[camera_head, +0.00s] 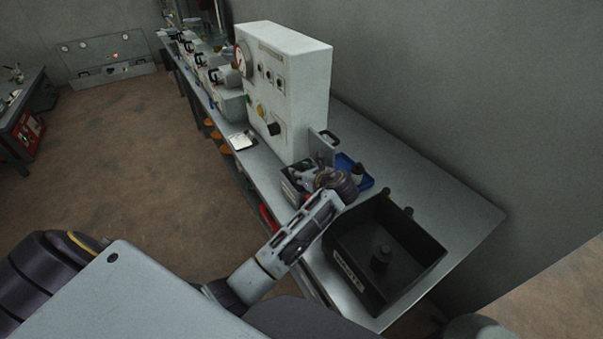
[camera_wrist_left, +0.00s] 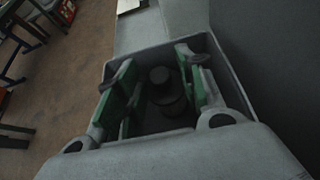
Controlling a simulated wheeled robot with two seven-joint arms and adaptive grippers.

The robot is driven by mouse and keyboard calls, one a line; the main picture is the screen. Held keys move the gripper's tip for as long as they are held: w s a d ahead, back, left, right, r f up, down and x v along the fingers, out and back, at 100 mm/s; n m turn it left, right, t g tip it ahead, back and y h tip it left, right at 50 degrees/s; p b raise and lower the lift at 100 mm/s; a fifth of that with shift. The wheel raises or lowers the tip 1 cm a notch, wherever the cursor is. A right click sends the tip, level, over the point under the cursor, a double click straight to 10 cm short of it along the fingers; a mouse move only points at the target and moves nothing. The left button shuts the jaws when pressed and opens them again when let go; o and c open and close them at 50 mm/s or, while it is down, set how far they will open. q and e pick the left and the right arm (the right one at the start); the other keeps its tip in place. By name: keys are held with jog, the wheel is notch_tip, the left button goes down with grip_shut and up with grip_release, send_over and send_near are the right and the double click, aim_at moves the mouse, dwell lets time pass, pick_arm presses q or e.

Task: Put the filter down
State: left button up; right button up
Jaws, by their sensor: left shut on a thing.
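My left gripper (camera_head: 306,174) is at a small open-topped box (camera_head: 291,194) on the bench, beside a raised grey lid (camera_head: 322,147). In the wrist view, the gripper's green-padded fingers (camera_wrist_left: 158,82) are shut on a dark round filter (camera_wrist_left: 166,95) with a narrower top. The filter is within the outline of the box, whose grey rim (camera_wrist_left: 148,55) surrounds it. I cannot tell whether it touches the box floor. In the head view the wrist and gripper hide the filter. My right gripper is not in view.
A blue tray (camera_head: 366,183) lies behind my wrist. A tall white gauge cabinet (camera_head: 298,95) stands just beyond. The bench's right end (camera_head: 465,208) is bare, beside the wall.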

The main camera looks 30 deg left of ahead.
pick_arm(q)
jog(key=o, duration=1.3)
jog(key=shift+f, duration=0.1)
jog(key=shift+v, duration=3.8)
